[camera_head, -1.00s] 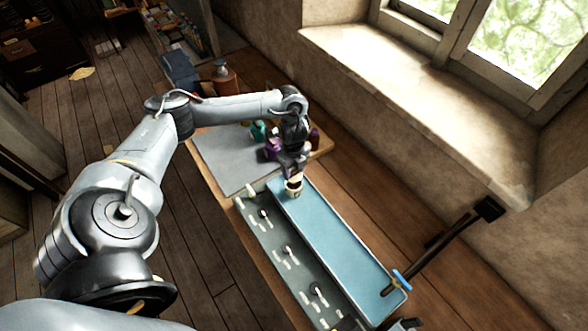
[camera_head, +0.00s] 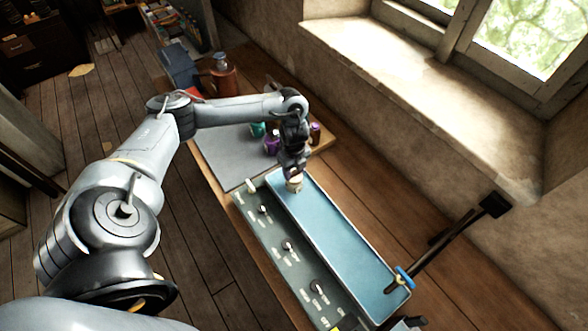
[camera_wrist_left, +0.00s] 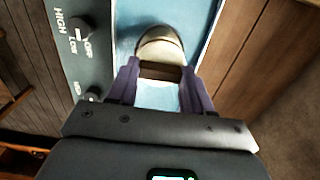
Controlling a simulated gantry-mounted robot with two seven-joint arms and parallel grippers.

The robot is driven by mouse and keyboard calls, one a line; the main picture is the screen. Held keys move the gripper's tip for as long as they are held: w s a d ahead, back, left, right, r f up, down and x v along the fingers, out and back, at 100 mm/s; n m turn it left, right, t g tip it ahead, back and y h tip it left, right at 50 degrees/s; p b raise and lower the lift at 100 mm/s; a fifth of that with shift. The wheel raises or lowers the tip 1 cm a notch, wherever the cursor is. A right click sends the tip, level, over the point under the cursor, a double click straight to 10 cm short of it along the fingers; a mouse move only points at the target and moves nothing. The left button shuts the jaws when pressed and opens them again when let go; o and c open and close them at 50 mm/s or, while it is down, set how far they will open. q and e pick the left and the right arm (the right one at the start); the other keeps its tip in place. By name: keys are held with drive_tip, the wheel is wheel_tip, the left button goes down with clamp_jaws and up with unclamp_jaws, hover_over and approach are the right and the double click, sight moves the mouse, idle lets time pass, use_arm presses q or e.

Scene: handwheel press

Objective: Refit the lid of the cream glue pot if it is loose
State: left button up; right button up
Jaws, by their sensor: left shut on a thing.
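The cream glue pot (camera_head: 294,187) stands at the far left end of the blue tray (camera_head: 340,238) in the head view. My left gripper (camera_head: 293,177) is right above it, pointing down. In the left wrist view its two purple fingers (camera_wrist_left: 160,82) are shut on the pot's lid at the pot's top. A rounded cream surface (camera_wrist_left: 160,44) shows just beyond the fingertips, with a brown strip between them. The fingers hide much of the join, so I cannot tell whether the lid sits level. My right gripper is not in view.
A grey panel (camera_head: 268,232) with several switches runs along the tray's left side. Purple (camera_head: 271,146) and teal (camera_head: 258,129) pots stand behind on a grey mat (camera_head: 222,160). A brown bottle (camera_head: 223,78) is farther back. A black lever (camera_head: 450,240) rises at the tray's right end.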

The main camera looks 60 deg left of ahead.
use_arm(q)
drive_tip(key=shift+p, duration=0.3)
idle(0.5)
idle(0.8)
drive_tip(key=shift+f+p, duration=0.15)
drive_tip(key=shift+p, duration=0.25)
idle(0.6)
idle(0.5)
idle(0.6)
drive_tip(key=o, duration=1.5)
drive_tip(key=shift+p, duration=0.35)
